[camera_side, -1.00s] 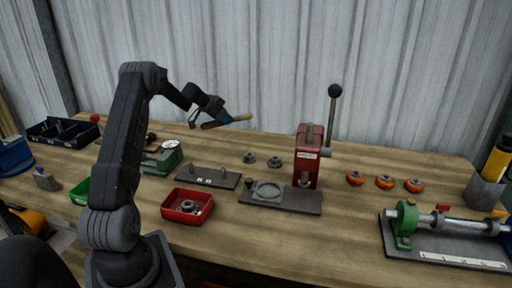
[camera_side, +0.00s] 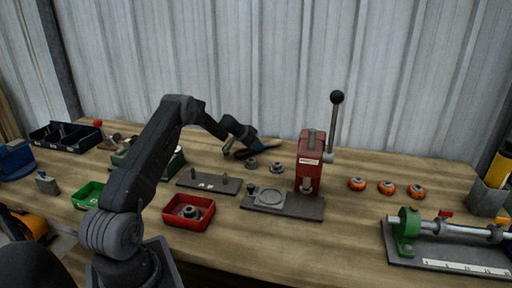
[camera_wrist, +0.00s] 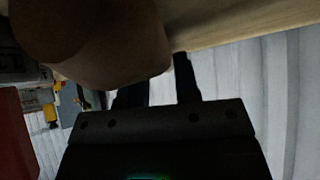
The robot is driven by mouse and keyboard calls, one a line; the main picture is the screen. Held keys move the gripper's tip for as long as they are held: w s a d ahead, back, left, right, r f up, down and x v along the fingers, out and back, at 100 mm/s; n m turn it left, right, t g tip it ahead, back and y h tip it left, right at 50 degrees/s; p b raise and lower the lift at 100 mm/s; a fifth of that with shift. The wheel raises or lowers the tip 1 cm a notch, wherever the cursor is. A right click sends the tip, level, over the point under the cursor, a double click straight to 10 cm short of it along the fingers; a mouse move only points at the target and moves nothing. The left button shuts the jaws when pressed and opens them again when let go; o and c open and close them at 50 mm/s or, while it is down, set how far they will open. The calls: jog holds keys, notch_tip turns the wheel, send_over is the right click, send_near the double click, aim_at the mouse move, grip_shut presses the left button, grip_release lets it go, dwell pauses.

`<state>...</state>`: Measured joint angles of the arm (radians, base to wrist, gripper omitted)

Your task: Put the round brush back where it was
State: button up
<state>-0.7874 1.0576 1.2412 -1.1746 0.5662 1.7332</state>
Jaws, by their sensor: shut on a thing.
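In the wrist view a large brown rounded body (camera_wrist: 95,45), which looks like the brush, fills the upper left beside my gripper (camera_wrist: 158,85). The bristles are not clear in either view. I cannot tell whether the brush touches the bench.
Grey round parts (camera_side: 277,167) lie close in front of my gripper. A red press (camera_side: 311,160) with a tall lever stands to the right. A dark pin plate (camera_side: 209,181) and a red bin (camera_side: 188,211) are nearer the front. Bench space behind the orange rings (camera_side: 387,187) is clear.

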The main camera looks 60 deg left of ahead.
jog(key=shift+f, duration=0.25)
jog(key=shift+f, duration=0.15)
jog(key=o, duration=1)
